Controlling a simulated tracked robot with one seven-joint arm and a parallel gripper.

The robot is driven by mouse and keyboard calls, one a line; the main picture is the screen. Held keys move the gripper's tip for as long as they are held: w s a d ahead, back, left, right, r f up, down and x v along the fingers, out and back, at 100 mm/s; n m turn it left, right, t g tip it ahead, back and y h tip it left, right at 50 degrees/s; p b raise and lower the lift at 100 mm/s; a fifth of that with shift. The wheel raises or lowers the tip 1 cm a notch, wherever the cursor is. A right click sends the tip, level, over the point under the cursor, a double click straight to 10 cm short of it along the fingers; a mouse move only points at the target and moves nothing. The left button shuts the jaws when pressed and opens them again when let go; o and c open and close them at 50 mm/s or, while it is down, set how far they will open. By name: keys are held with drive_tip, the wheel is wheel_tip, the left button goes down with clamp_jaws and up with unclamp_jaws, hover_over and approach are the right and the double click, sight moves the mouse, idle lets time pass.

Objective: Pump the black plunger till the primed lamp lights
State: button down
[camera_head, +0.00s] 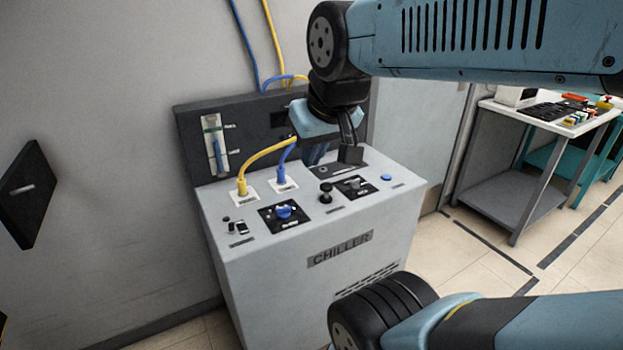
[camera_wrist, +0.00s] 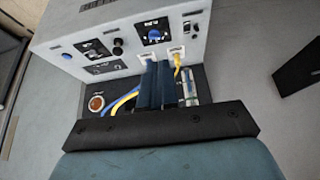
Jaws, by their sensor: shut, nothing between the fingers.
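The black plunger (camera_head: 326,192) stands upright on the top of the grey chiller cabinet (camera_head: 340,255), right of the blue knob (camera_head: 284,212). It also shows in the wrist view (camera_wrist: 118,46), left of my fingers. My gripper (camera_head: 317,155) is shut and empty, above the back part of the cabinet top, behind the plunger and apart from it. Its closed fingers (camera_wrist: 158,70) show in the wrist view. A round orange-brown disc with a pale rim (camera_wrist: 96,102) is on the back panel; I cannot tell whether it is the primed lamp or whether it is lit.
A yellow hose (camera_head: 262,154) and a blue hose (camera_head: 286,153) plug into the cabinet top near my gripper. A sight tube (camera_head: 214,148) is on the back panel. A blue button (camera_head: 386,178) is at the right. A cart (camera_head: 515,170) stands farther right, with open floor between.

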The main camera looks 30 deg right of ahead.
drive_tip(key=shift+w, duration=0.15)
drive_tip(key=m+t+y, duration=0.1)
drive_tip(key=m+y, duration=0.5)
drive_tip(key=m, duration=1.2)
hover_over(329, 186)
wheel_tip(329, 186, down, 14)
drive_tip(key=shift+d+f, duration=0.15)
drive_tip(key=shift+w, duration=0.1)
drive_tip(key=shift+f, duration=4.4)
